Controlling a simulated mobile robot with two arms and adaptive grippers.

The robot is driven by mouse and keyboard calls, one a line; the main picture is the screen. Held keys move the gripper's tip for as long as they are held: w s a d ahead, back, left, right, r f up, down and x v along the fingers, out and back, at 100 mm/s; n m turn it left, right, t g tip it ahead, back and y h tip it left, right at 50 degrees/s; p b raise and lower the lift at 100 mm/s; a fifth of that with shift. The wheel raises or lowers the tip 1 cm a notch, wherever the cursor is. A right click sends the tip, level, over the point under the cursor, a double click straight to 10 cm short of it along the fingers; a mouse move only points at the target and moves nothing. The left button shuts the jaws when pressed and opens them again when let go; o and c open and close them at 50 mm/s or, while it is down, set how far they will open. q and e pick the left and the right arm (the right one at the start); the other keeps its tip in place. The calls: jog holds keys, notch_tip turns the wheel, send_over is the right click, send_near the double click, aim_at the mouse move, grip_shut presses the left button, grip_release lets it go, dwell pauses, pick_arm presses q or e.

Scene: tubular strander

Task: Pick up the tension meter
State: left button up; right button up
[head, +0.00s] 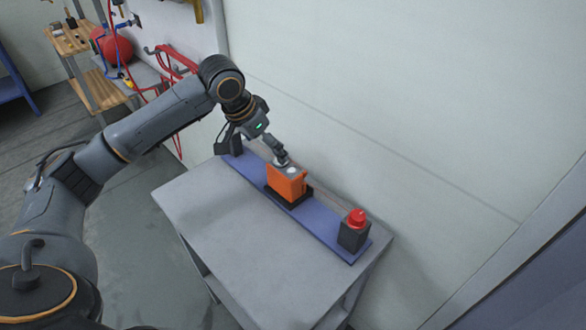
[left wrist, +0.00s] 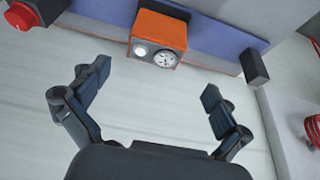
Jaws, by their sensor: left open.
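The tension meter looks to be the orange box (head: 285,184) on a dark base on the blue strip of the grey table. In the left wrist view the orange box (left wrist: 160,30) shows a round dial and a pale round spot on one face. My left gripper (head: 281,155) is just above and behind the box in the head view. In the left wrist view the left gripper (left wrist: 157,82) is open, its fingers spread wide and empty, with the box beyond the fingertips. My right gripper is not in view.
A red button on a dark box (head: 354,232) stands at the strip's right end. A small dark block (head: 230,141) is at its other end. The wall (head: 400,90) runs close behind the table (head: 225,225). The table's front is clear. Red hoses (head: 172,66) hang at the back left.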

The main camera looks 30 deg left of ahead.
aim_at(283, 168)
pick_arm(q)
jog(key=x, duration=0.4)
jog(key=p+x, duration=0.1)
jog(key=x, duration=0.1)
jog(key=shift+s+d+f, duration=0.1)
jog(key=shift+d+f, duration=0.1)
jog(key=shift+f, duration=0.55)
jog(key=shift+w+d+f+p, duration=0.2)
jog(key=shift+w+f+p, duration=0.1)
jog(key=shift+w+f, duration=0.2)
jog(key=shift+w+d+f+p, duration=0.3)
jog(key=shift+w+f, duration=0.1)
jog(key=shift+w, duration=0.1)
jog(key=shift+x, duration=1.15)
jog(key=shift+w+f, duration=0.2)
jog(key=shift+f, duration=0.05)
jog(key=shift+s, duration=0.1)
jog(key=shift+c, duration=0.6)
jog(key=c, duration=1.2)
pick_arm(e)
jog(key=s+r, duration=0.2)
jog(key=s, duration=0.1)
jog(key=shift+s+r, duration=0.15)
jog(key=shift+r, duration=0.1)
pick_arm(q)
jog(key=shift+r, duration=0.2)
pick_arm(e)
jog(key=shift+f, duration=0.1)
